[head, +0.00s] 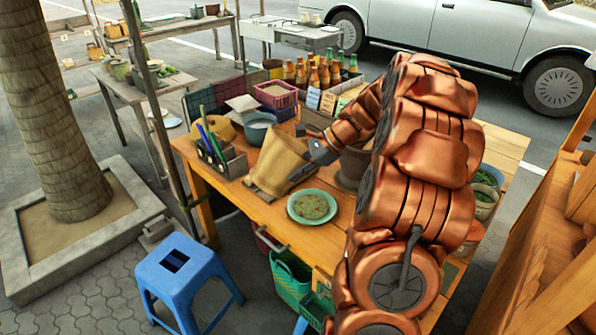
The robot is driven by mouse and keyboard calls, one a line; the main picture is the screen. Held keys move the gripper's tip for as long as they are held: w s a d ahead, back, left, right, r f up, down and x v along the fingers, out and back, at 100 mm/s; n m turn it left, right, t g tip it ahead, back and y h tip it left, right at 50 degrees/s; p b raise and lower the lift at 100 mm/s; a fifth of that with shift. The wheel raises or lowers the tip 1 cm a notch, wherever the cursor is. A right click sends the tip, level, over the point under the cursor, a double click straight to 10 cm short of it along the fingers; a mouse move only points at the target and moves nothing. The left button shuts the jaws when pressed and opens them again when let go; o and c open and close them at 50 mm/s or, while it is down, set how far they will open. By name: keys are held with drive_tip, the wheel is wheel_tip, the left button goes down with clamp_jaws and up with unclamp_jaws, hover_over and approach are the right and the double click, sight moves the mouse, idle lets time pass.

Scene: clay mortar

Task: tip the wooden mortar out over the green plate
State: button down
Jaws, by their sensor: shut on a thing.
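The wooden mortar (275,166) is a tan, tapered vessel near the table's front left. It looks tilted. My gripper (307,153) is shut on its right side, by the wall. The mortar's inside is hidden from this view. The green plate (313,221) lies flat on the table just right of and in front of the mortar. A brownish-green heap (312,206) lies in the plate. I cannot tell whether the mortar's base touches the table.
A blue-grey bowl (259,127) and a utensil box (222,160) stand at the left. Sauce bottles (312,74) line the back. A blue stool (186,272) stands in front.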

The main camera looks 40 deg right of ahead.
drive_tip(key=h, duration=0.1)
drive_tip(key=g+h+p, duration=0.1)
drive_tip(key=h, duration=0.2)
drive_tip(key=shift+d+f+n+p, duration=0.15)
drive_tip(key=shift+f+n+p, duration=0.15)
drive_tip(key=shift+d+f+n+g+h+p, duration=0.15)
drive_tip(key=shift+f+g+h+p, duration=0.15)
drive_tip(key=shift+h, duration=0.5)
drive_tip(key=shift+f+n+g+h+p, duration=0.2)
drive_tip(key=shift+f+g+h, duration=0.1)
drive_tip(key=shift+h, duration=0.5)
